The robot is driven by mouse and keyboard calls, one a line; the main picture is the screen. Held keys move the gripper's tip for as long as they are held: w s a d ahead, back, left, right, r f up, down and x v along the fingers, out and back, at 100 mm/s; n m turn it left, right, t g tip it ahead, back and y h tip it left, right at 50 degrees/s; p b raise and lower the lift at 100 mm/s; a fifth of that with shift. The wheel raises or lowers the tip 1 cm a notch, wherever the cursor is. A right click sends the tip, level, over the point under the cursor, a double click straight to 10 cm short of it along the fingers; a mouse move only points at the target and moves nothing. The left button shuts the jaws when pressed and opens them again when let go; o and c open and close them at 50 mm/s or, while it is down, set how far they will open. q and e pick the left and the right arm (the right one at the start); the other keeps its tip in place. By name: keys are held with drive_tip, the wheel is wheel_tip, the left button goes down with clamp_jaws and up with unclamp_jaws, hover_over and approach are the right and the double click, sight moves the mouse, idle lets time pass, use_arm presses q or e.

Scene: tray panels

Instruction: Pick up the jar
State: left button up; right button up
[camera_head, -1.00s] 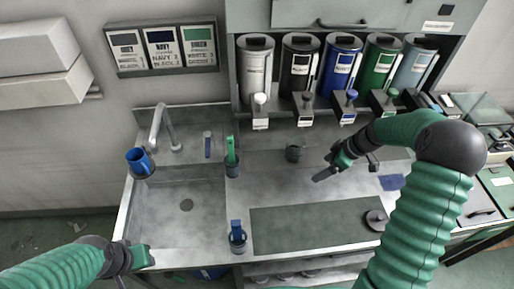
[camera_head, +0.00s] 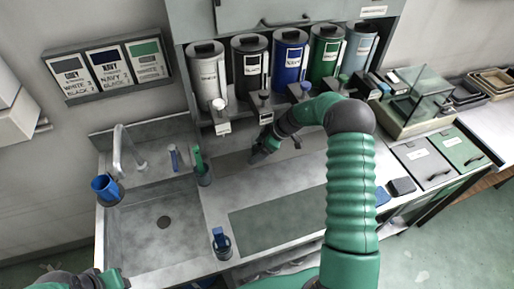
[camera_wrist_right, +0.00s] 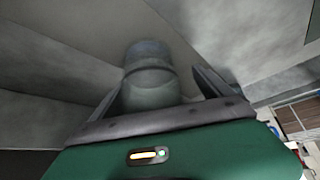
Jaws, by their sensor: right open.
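The jar (camera_wrist_right: 150,78), grey-green with a darker rounded top, shows in the right wrist view. It stands between the two fingers of my right gripper (camera_wrist_right: 158,88), which are apart on either side of it. Whether a finger touches it I cannot tell. In the head view my right gripper (camera_head: 262,150) is low over the back of the counter, under the dispensers. It hides the jar there. My left gripper (camera_head: 112,281) is at the bottom left corner, mostly cut off, and its fingers are unclear.
Paint dispensers (camera_head: 290,62) stand behind the counter. The green mat (camera_head: 275,218) is bare.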

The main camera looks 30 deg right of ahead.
drive_tip(key=shift+w+d+f, duration=0.1)
drive_tip(key=shift+d+f, duration=0.45)
drive_tip(key=shift+d, duration=0.5)
drive_tip(key=shift+c, duration=0.8)
drive_tip(key=shift+a, duration=0.45)
drive_tip(key=c, duration=1)
drive_tip(key=shift+d, duration=0.1)
drive_tip(key=c, duration=0.4)
drive_tip(key=shift+d, duration=0.15)
clamp_jaws()
use_arm(q)
drive_tip(key=shift+d+r, duration=0.2)
drive_tip(key=shift+d, duration=0.7)
use_arm(e)
drive_tip(key=shift+r, duration=0.1)
